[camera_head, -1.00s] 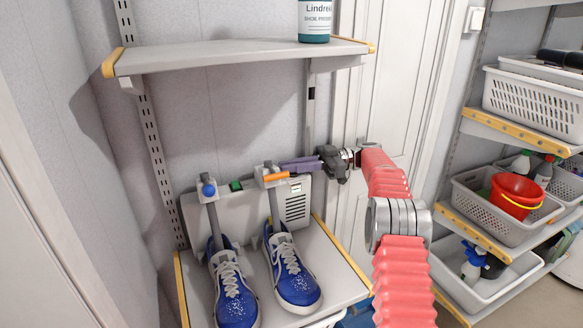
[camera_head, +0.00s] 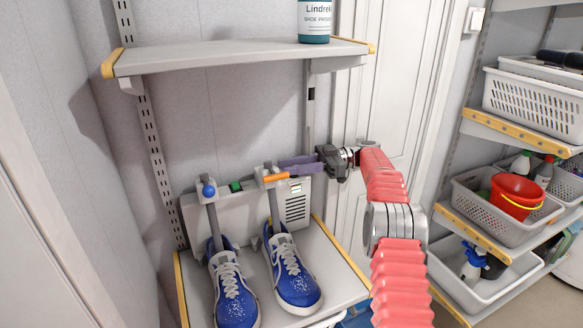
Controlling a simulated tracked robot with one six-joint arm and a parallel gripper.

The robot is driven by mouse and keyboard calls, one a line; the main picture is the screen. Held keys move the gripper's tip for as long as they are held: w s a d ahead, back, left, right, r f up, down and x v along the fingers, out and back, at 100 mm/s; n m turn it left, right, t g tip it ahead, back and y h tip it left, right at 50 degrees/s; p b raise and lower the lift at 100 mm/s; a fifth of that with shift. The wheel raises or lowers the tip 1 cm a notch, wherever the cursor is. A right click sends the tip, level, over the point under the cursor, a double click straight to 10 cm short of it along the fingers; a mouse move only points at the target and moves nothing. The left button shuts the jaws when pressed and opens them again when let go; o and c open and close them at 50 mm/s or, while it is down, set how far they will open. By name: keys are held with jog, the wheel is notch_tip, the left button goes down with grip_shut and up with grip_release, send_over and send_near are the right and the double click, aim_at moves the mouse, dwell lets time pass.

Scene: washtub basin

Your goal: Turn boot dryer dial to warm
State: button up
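The boot dryer (camera_head: 240,211) is a pale panel at the back of the lower shelf, with a vent grille at its right. Two upright posts on it carry a blue round knob (camera_head: 208,190) and an orange bar (camera_head: 275,177). A green part (camera_head: 236,186) and a small display (camera_head: 296,188) sit along its top. I cannot tell which part is the dial, or its setting. My gripper (camera_head: 291,166) reaches in from the right with purple fingers close to the orange bar. Contact is unclear, and the finger gap is too small to judge.
Two blue shoes, a left one (camera_head: 235,297) and a right one (camera_head: 293,271), stand on the lower shelf (camera_head: 334,277) in front of the dryer. An upper shelf (camera_head: 230,60) with a bottle (camera_head: 314,22) overhangs the area. Baskets (camera_head: 528,103) fill the rack at right.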

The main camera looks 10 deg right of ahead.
notch_tip(320, 180, up, 10)
jog(key=shift+f, duration=0.1)
dwell(0.7)
jog(key=shift+s, duration=0.1)
